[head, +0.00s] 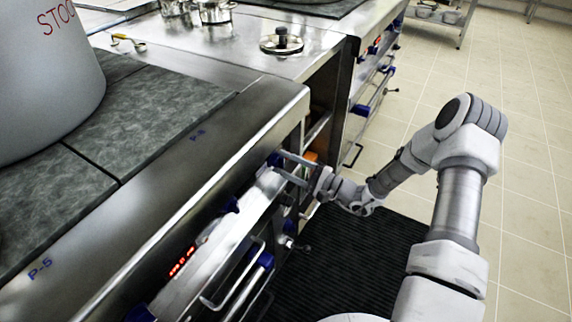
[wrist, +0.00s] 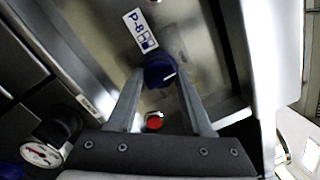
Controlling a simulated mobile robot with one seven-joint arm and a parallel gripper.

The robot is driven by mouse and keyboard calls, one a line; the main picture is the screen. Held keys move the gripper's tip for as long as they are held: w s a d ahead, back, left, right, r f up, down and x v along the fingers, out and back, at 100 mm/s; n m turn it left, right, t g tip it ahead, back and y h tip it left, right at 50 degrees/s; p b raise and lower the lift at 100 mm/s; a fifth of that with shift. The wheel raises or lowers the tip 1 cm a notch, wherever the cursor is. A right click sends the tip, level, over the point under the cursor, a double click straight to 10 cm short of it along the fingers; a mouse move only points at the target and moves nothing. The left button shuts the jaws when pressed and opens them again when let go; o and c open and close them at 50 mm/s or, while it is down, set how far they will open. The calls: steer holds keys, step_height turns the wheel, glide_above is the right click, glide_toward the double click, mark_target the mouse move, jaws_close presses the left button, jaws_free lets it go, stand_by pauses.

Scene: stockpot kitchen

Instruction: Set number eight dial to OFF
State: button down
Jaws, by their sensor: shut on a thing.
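The number eight dial is a blue knob (wrist: 158,72) with a white pointer line, under a label plate (wrist: 141,31) reading P-8 in the wrist view. Its pointer slants to the right and slightly up. In the head view the blue knob (head: 274,159) sits near the right end of the stove's front panel. My gripper (wrist: 160,80) has its two fingers on either side of the knob, shut on it. It also shows in the head view (head: 283,164), reaching the panel from the right. A red round light (wrist: 153,121) sits below the knob.
Another blue knob (head: 230,205) and a red display (head: 182,261) lie further left on the panel. An oven handle (head: 238,280) juts out below. A large stockpot (head: 45,75) stands on the stove top. A gauge (wrist: 42,153) shows at lower left in the wrist view.

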steer(key=shift+s+f, duration=0.1)
steer(key=shift+f, duration=0.05)
steer(key=shift+c, duration=1.6)
jaws_free()
steer(key=p+v, duration=0.3)
steer(key=v, duration=1.4)
steer(key=shift+d, duration=0.15)
